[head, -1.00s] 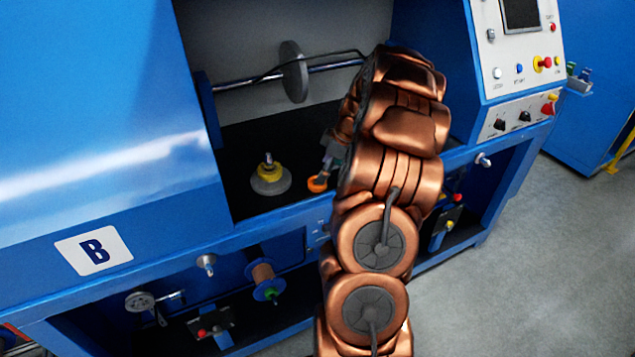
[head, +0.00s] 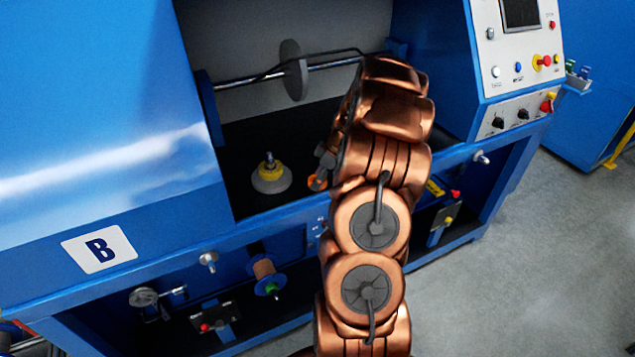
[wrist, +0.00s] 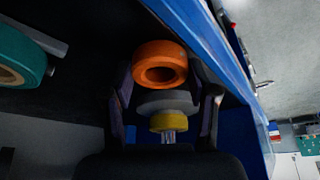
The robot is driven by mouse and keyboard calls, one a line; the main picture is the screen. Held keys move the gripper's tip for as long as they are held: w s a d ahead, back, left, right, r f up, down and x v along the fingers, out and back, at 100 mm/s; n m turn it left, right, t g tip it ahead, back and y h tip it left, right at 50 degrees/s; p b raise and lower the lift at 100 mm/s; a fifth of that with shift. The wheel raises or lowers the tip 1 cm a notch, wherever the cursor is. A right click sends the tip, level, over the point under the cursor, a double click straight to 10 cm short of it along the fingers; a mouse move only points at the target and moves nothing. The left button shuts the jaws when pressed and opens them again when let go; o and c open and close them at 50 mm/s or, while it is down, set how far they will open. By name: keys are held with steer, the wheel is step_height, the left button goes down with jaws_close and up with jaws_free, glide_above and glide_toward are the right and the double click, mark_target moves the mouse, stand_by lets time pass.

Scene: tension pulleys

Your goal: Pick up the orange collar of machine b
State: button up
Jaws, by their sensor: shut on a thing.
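The orange collar (wrist: 160,62) is a thick ring with a dark hole, held between the fingers of my gripper (wrist: 161,74) in the wrist view. In the head view only a small part of the orange collar (head: 313,183) shows at the left of my arm, by my gripper (head: 322,168). My arm hides most of both there.
A teal ring (wrist: 20,62) shows in the wrist view. A steel shaft with a grey disc (head: 293,70) crosses the opening behind.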

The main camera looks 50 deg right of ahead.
steer(key=c, duration=0.5)
steer(key=shift+r, duration=0.15)
steer(key=shift+r+b, duration=0.8)
steer(key=shift+r, duration=0.15)
steer(key=shift+s+r+b, duration=0.3)
steer(key=shift+r+b, duration=0.1)
steer(key=shift+r, duration=0.3)
steer(key=s+b, duration=0.1)
steer(key=s, duration=0.4)
steer(key=s+a+r+b, duration=0.1)
steer(key=s+b, duration=0.1)
steer(key=s, duration=0.3)
steer(key=s+b, duration=0.2)
steer(key=s, duration=0.3)
steer(key=shift+s+a+r, duration=0.15)
steer(key=shift+s+r, duration=0.05)
